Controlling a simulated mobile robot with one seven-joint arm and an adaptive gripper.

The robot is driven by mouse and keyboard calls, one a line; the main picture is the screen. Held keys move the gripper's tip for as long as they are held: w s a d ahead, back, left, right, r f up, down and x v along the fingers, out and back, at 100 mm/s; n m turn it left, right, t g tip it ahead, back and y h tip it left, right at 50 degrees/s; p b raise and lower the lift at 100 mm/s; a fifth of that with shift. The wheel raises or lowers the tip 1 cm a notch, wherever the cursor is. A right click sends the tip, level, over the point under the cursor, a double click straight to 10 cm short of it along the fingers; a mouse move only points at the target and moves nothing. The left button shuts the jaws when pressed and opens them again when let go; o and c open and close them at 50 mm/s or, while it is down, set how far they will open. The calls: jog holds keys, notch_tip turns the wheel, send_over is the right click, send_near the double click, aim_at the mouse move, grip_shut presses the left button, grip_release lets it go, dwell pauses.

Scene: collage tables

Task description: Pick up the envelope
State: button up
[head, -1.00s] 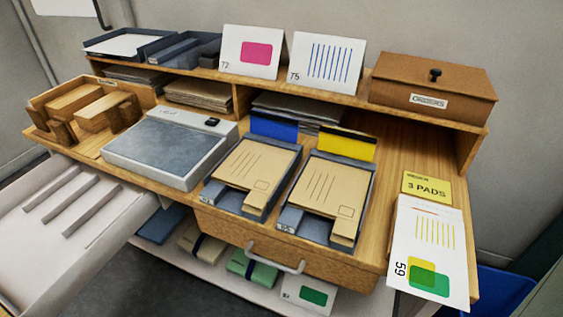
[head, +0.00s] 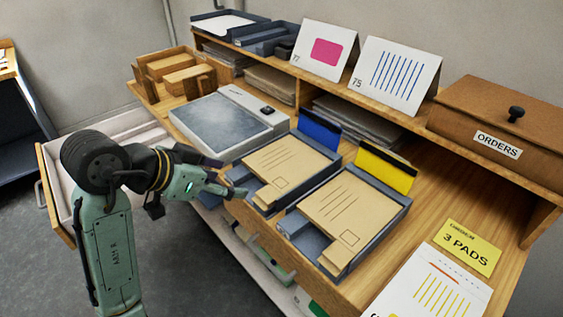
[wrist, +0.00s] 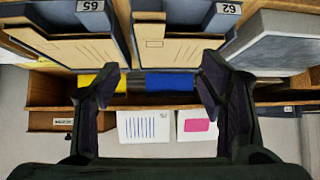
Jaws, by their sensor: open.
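Two tan envelopes lie in grey trays on the wooden desk. One envelope (head: 288,163) is in the tray with the blue divider (head: 319,129); the other (head: 347,206) is in the tray with the yellow divider (head: 385,170). My gripper (head: 238,190) is open and empty, just in front of and left of the blue-divider tray. In the wrist view the picture is inverted: my open fingers (wrist: 158,84) span the blue-divider tray's region, with its envelope (wrist: 170,52) at top centre and the other envelope (wrist: 85,52) to its left.
A grey flat device (head: 222,124) stands left of the trays. A yellow "3 PADS" card (head: 470,246) and a white printed card (head: 432,290) lie at the right. A brown "ORDERS" box (head: 497,125) and two standing cards (head: 325,50) are on the shelf. An open drawer (head: 62,190) is behind my arm.

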jog(key=g, duration=0.1)
send_near(263, 197)
jog(key=d, duration=0.1)
jog(key=shift+a+f+p+x, duration=0.15)
jog(key=shift+a+p+x, duration=0.1)
jog(key=shift+x, duration=1.55)
jog(key=shift+a+f+p+x, duration=0.1)
jog(key=shift+p+x, duration=0.15)
jog(key=shift+x, duration=1.6)
jog(key=c, duration=1.1)
jog(key=shift+r, duration=0.1)
jog(key=shift+c, duration=0.2)
